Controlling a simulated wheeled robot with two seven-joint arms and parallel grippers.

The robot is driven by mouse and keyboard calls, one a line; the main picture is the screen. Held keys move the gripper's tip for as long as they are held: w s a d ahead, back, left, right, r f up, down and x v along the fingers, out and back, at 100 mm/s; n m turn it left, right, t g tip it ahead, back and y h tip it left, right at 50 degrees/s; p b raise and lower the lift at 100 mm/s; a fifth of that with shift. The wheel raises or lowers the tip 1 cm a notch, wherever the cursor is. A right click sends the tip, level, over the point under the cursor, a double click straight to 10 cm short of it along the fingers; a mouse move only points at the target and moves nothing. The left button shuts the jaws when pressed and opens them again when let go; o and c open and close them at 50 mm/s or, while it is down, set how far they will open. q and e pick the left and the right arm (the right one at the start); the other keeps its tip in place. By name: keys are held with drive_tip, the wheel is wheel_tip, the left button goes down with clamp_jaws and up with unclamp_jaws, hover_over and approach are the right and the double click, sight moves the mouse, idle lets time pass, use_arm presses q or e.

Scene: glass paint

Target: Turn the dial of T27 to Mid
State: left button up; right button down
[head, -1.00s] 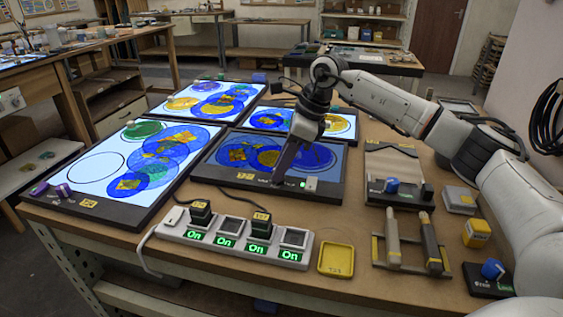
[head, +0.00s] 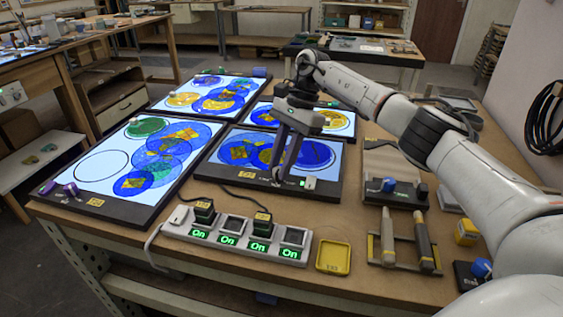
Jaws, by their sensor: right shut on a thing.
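A lit light panel (head: 339,187) with blue and yellow glass discs stands at the middle right of the table. Its yellow tag (head: 246,173) is too small to read surely, so I cannot confirm it is T27. My right gripper (head: 279,179) reaches down over this panel, its fingers shut at the front rim, apparently on the small dial there. The fingers hide the dial, so its pointer cannot be read. Small lettering and a green light sit beside the fingertips, next to a pale switch (head: 309,183). My left gripper is out of view.
Other lit panels stand left (head: 100,211) and behind (head: 205,79). A power strip (head: 236,240) with several green "On" displays lies in front, beside a yellow tray (head: 333,257). Tools on a rack (head: 405,265) and blue-knobbed devices (head: 481,268) stand right.

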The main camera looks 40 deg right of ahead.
drive_tip(key=shift+w+n, duration=0.1)
drive_tip(key=shift+n, duration=0.5)
drive_tip(key=c, duration=1.5)
unclamp_jaws()
drive_tip(key=p+v, duration=0.1)
drive_tip(key=v, duration=0.9)
drive_tip(key=shift+w+r, duration=0.15)
drive_tip(key=shift+r, duration=0.1)
drive_tip(key=shift+f, duration=0.1)
